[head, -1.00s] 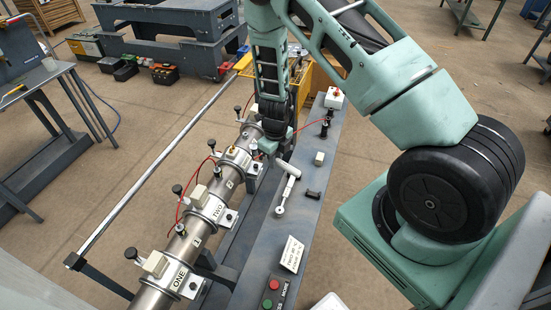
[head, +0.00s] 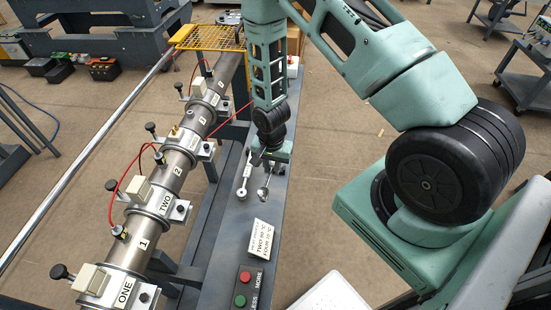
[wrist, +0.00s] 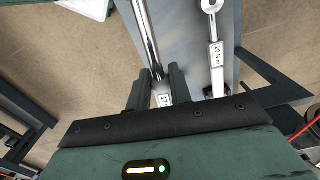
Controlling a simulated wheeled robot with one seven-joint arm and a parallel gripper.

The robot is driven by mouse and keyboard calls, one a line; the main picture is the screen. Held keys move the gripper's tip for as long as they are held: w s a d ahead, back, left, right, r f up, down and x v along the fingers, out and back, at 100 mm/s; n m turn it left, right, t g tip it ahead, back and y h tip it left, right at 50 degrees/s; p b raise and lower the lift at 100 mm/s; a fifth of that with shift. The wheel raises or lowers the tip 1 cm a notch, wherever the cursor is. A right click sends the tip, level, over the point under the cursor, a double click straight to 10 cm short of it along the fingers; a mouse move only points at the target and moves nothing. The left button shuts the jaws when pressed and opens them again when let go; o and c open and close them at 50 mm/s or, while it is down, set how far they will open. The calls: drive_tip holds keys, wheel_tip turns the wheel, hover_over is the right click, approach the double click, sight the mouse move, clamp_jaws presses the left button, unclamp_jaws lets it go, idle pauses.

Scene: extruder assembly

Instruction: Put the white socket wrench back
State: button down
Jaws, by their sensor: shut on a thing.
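My gripper (head: 265,165) is low over the narrow grey bench. In the wrist view its fingers (wrist: 157,78) are closed around a socket wrench with a chrome shaft (wrist: 146,38) and a white tag reading "17". In the head view the far end of this wrench (head: 263,191) points toward the camera, close over the bench top; I cannot tell whether it touches. Its gripped part is mostly hidden by my gripper. A white wrench (head: 246,176) with a ring end and a "20 N·m" label (wrist: 215,55) lies on the bench, just left of the held one.
The grey bench (head: 225,240) carries a white sign (head: 262,238) and a button box (head: 248,287) in front of the tools. The steel barrel (head: 150,205), with clamps and red cables, runs along its left. Open floor lies to the right.

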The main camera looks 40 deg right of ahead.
drive_tip(key=shift+s+d+f+n, duration=0.2)
drive_tip(key=shift+f+n, duration=0.15)
drive_tip(key=shift+n, duration=0.35)
drive_tip(key=b, duration=0.6)
hover_over(274, 191)
wheel_tip(274, 191, down, 7)
drive_tip(key=shift+a, duration=0.1)
drive_tip(key=shift+f+b, duration=0.55)
drive_tip(key=shift+f, duration=0.45)
drive_tip(key=c, duration=1.2)
unclamp_jaws()
